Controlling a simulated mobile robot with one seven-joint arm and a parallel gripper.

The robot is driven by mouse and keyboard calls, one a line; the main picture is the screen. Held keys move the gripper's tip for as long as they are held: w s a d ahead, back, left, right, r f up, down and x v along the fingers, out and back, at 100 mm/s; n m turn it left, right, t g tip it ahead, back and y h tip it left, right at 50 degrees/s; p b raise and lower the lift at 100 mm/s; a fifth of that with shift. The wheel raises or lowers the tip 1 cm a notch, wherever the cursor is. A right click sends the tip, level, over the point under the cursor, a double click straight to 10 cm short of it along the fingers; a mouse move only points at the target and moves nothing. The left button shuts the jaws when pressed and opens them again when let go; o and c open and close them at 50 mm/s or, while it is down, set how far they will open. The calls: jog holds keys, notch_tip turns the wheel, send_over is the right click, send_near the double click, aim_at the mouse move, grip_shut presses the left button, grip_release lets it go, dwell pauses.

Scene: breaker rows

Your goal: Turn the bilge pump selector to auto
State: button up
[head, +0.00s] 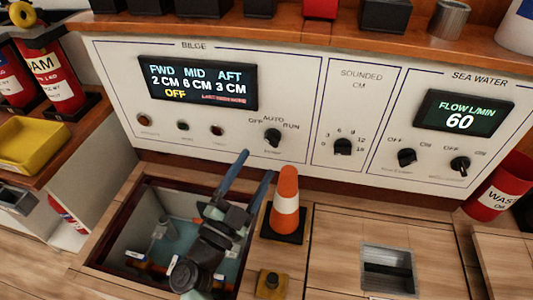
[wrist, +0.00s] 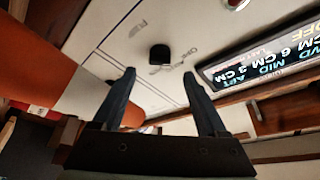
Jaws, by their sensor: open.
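The bilge pump selector (head: 272,136) is a small black knob on the white bilge panel, with OFF, AUTO and RUN printed around its top. Its pointer direction is too small to read surely. The bilge display (head: 200,82) reads OFF in yellow under its FWD, MID and AFT depths. My gripper (head: 257,163) is open and empty, with its fingers pointing up at the panel just below the selector. In the wrist view, which is turned about upside down, the black knob (wrist: 160,54) shows just beyond and between the two fingertips, apparently untouched.
An orange and white cone (head: 286,200) stands close to the right of my gripper. An open bilge hatch (head: 105,240) lies beneath my arm. The sounding knob (head: 342,147) and two sea water knobs (head: 407,157) (head: 460,164) are to the right. Small indicators (head: 182,126) sit left of the selector.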

aim_at(272, 139)
jog(key=b+x, duration=0.1)
jog(key=x, duration=0.5)
jog(key=shift+b, duration=0.4)
grip_shut()
